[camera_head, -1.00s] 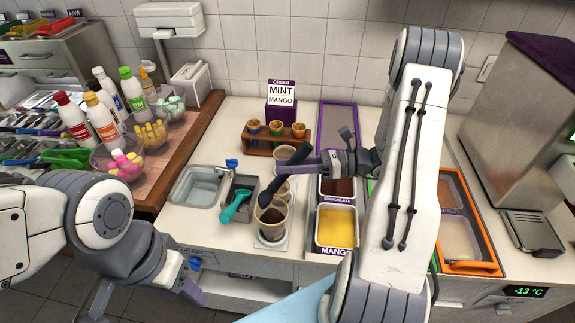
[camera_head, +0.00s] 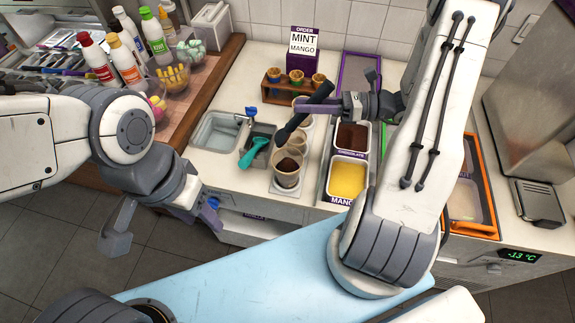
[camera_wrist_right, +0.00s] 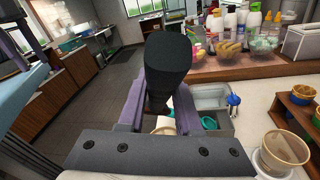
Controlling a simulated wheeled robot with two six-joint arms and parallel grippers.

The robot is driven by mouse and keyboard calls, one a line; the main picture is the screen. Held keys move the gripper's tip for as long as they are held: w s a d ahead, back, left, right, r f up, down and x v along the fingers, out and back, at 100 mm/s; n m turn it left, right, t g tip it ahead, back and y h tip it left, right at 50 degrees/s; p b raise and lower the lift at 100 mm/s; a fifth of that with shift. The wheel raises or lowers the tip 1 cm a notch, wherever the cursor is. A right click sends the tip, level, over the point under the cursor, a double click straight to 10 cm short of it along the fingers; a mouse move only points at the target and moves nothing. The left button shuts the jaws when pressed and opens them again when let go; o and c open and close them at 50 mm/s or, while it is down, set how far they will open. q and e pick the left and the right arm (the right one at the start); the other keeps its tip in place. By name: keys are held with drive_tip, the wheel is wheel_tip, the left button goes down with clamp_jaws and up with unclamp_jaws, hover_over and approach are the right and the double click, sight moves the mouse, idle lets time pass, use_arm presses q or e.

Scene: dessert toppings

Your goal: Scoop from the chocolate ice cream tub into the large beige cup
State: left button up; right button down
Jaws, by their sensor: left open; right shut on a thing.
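The chocolate tub (camera_head: 352,137), holding dark brown ice cream, sits in the counter behind the mango tub (camera_head: 349,180). A beige cup (camera_head: 287,179), the largest-looking one, stands left of the tubs with brown ice cream inside. My right gripper (camera_head: 345,106) is shut on a dark scoop (camera_head: 291,127), whose lower end hangs above and behind the cup, apart from it. The right wrist view shows the scoop's black handle (camera_wrist_right: 167,65) between the purple fingers. My left gripper (camera_head: 162,222) is open and empty, in front of the counter's edge.
A teal scoop (camera_head: 252,152) rests in a grey holder beside a water basin (camera_head: 216,132). More cups stand behind the beige cup. A wooden cone rack (camera_head: 291,88) and order sign (camera_head: 302,50) stand at the back. Bottles and topping bowls are at left.

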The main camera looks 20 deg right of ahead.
drive_tip(key=shift+r+p, duration=0.3)
drive_tip(key=shift+r, duration=0.5)
use_arm(q)
drive_tip(key=shift+r, duration=0.65)
use_arm(e)
drive_tip(key=shift+f, duration=0.1)
wheel_tip(320, 180, up, 2)
drive_tip(key=n+g+h+p, duration=0.2)
drive_tip(key=p, duration=0.2)
drive_tip(key=shift+p, duration=0.35)
drive_tip(key=n+g+h+p, duration=0.1)
drive_tip(key=h+p, duration=0.2)
drive_tip(key=r+n+g+h+p, duration=0.1)
drive_tip(key=n+g+h+p, duration=0.1)
drive_tip(key=h+p, duration=0.1)
drive_tip(key=shift+a+r, duration=0.15)
drive_tip(key=shift+r, duration=0.05)
drive_tip(key=shift+n+h+p, duration=0.3)
drive_tip(key=shift+h, duration=0.4)
drive_tip(key=shift+f, duration=0.1)
use_arm(q)
wheel_tip(320, 180, up, 12)
drive_tip(key=shift+f, duration=0.25)
use_arm(e)
drive_tip(key=shift+f+h, duration=0.15)
drive_tip(key=shift+h, duration=0.15)
